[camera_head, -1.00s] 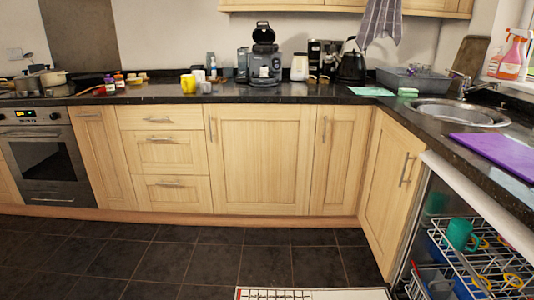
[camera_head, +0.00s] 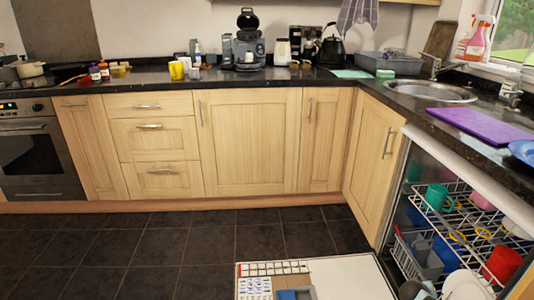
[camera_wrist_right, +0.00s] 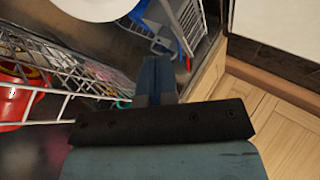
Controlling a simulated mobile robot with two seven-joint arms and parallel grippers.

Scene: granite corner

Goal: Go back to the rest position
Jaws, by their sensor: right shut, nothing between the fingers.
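My right gripper (camera_wrist_right: 157,75) shows in the right wrist view, its blue-grey fingers together and nothing between them. It is close to the open dishwasher, with a white wire rack (camera_wrist_right: 85,75) to its left and wooden cupboard doors (camera_wrist_right: 285,130) to its right. I cannot tell whether it touches the rack. Neither gripper can be made out in the head view, and my left gripper is in no view.
Granite worktop (camera_head: 140,77) runs above the cupboards. The dark floor (camera_head: 150,245) at left is clear.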

